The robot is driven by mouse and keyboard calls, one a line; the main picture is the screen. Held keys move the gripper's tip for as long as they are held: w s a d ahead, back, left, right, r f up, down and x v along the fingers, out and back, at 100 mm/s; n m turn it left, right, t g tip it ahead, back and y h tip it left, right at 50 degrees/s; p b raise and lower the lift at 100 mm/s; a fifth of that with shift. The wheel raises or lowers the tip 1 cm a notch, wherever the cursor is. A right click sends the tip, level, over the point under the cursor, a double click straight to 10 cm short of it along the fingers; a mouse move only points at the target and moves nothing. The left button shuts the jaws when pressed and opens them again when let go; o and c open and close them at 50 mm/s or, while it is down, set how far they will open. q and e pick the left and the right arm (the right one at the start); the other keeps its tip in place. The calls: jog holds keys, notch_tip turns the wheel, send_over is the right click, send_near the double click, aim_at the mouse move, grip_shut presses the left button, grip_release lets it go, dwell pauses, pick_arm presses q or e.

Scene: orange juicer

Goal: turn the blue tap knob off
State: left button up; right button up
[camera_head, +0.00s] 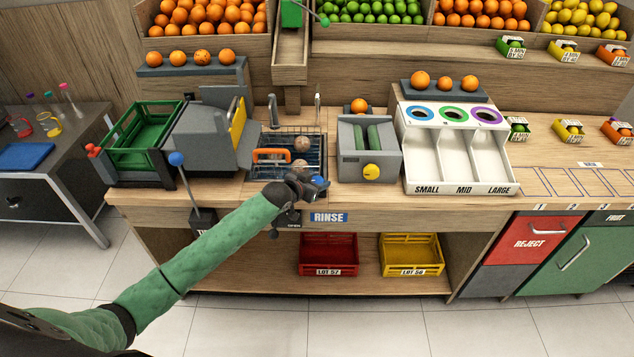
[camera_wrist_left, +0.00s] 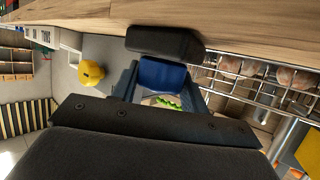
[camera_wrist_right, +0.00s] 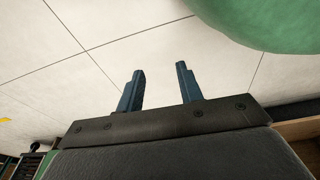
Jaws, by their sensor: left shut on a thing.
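The blue tap knob (camera_head: 319,181) is at the counter's front edge, just above the RINSE label, partly covered by my left gripper. My left gripper (camera_head: 312,185) has reached it from the lower left. In the left wrist view the blue knob (camera_wrist_left: 162,75) sits between the two fingers, which are shut on it. A dark block behind the knob hides part of its base. My right gripper (camera_wrist_right: 160,70) shows only in its own wrist view, with its fingers apart and nothing between them, above the pale floor tiles.
The sink (camera_head: 314,146) behind the knob holds a wire basket with an orange handle (camera_head: 271,155) and brownish fruit. A grey machine with a yellow knob (camera_head: 372,171) stands to the right. A blue-tipped lever (camera_head: 176,159) stands left. Red (camera_head: 328,269) and yellow (camera_head: 411,270) crates sit below.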

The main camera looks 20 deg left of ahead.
pick_arm(q)
jog(key=shift+m+h, duration=0.4)
jog(key=shift+g+b, duration=0.3)
jog(key=shift+b, duration=0.05)
jog(key=shift+m+h, duration=0.3)
jog(key=o, duration=1)
pick_arm(e)
jog(key=shift+w+a+r, duration=0.55)
jog(key=shift+w+r, duration=0.15)
jog(key=shift+w, duration=0.2)
